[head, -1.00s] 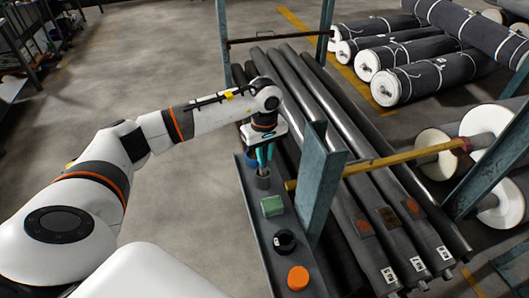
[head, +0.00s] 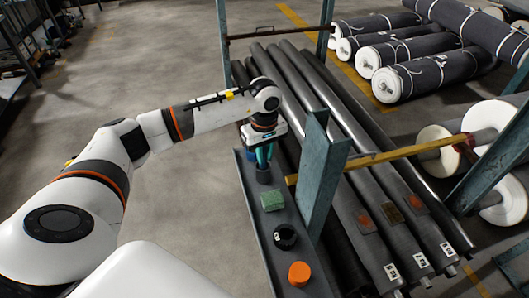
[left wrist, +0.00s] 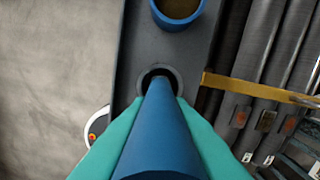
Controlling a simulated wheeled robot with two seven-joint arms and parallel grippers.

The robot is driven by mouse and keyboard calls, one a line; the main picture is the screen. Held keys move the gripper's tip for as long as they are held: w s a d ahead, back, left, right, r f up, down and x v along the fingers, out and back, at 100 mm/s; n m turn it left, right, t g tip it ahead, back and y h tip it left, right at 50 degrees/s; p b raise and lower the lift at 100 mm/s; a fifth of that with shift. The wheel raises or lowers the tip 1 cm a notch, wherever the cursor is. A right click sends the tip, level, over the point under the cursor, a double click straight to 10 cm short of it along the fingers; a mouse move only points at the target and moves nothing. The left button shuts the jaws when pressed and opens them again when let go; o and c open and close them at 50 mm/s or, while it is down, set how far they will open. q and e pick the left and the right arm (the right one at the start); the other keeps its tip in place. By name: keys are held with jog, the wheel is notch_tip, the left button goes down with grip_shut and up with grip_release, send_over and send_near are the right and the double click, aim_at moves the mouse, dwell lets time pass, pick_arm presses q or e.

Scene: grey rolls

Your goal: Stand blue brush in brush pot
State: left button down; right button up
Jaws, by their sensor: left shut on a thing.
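The blue brush (left wrist: 160,130) is held between the teal fingers of my left gripper (head: 264,155), which is shut on it. In the left wrist view the brush runs away from the camera, and its far end overlaps the dark opening of the brush pot (left wrist: 172,72). How deep that end sits is hidden. In the head view the dark grey pot (head: 264,176) stands on the narrow tray directly below the fingers, and the brush is mostly hidden by the gripper. My right gripper is not in view.
The grey tray (head: 254,218) also holds a green block (head: 272,201), a black ring-shaped item (head: 285,236) and an orange cylinder (head: 299,274). A blue cup (left wrist: 154,14) stands beyond the pot. A blue-grey post (head: 322,180) and yellow bar (head: 372,161) are close on the right.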

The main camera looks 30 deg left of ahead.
pick_arm(q)
jog(key=shift+f, duration=0.35)
jog(key=c, duration=1.2)
grip_release()
jog(key=shift+c, duration=0.2)
notch_tip(320, 180, up, 12)
jog(key=b, duration=0.2)
jog(key=shift+b, duration=0.35)
jog(key=shift+s, duration=0.1)
